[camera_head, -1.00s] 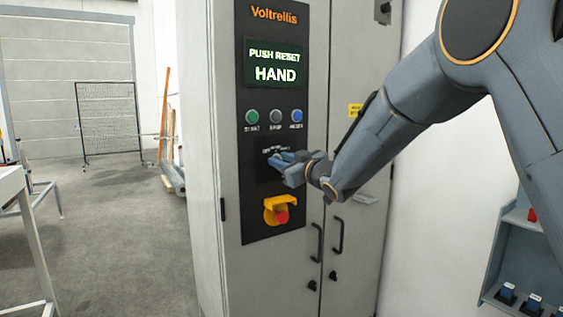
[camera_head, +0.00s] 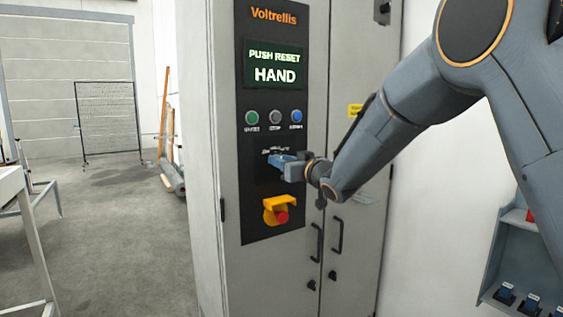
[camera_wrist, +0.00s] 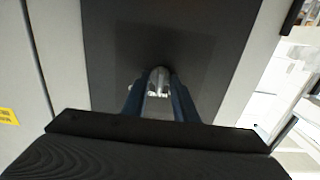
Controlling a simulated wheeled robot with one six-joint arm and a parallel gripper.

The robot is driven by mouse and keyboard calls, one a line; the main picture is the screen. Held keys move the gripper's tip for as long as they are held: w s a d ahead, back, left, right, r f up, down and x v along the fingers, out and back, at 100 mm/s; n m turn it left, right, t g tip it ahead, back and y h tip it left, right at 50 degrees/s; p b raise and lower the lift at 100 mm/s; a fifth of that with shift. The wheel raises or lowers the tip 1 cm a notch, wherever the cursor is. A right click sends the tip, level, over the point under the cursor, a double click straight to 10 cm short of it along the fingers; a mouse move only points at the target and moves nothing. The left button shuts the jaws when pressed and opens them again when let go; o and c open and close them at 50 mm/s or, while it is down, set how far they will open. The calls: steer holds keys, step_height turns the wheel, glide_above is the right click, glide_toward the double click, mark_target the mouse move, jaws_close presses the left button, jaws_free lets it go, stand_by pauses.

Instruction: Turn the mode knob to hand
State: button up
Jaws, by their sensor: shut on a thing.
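The mode knob (camera_wrist: 159,78) is a small, pale metallic piece on the dark control panel (camera_wrist: 110,60). In the wrist view it sits between the two blue fingertips. In the head view the knob is hidden behind my gripper (camera_head: 283,163), and its label above is partly covered. My gripper (camera_wrist: 158,92) is shut on the knob. The display (camera_head: 275,64) on the cabinet reads "PUSH RESET" and "HAND" in light letters.
Green (camera_head: 252,117), grey (camera_head: 275,116) and blue (camera_head: 296,116) buttons sit above the knob. A red emergency stop (camera_head: 282,216) with a yellow shroud (camera_head: 269,204) sits below. Black door handles (camera_head: 338,235) stick out at lower right. The floor at left is open.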

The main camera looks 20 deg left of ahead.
steer(key=o, duration=1)
steer(key=shift+b+v, duration=1.25)
steer(key=shift+v, duration=2.65)
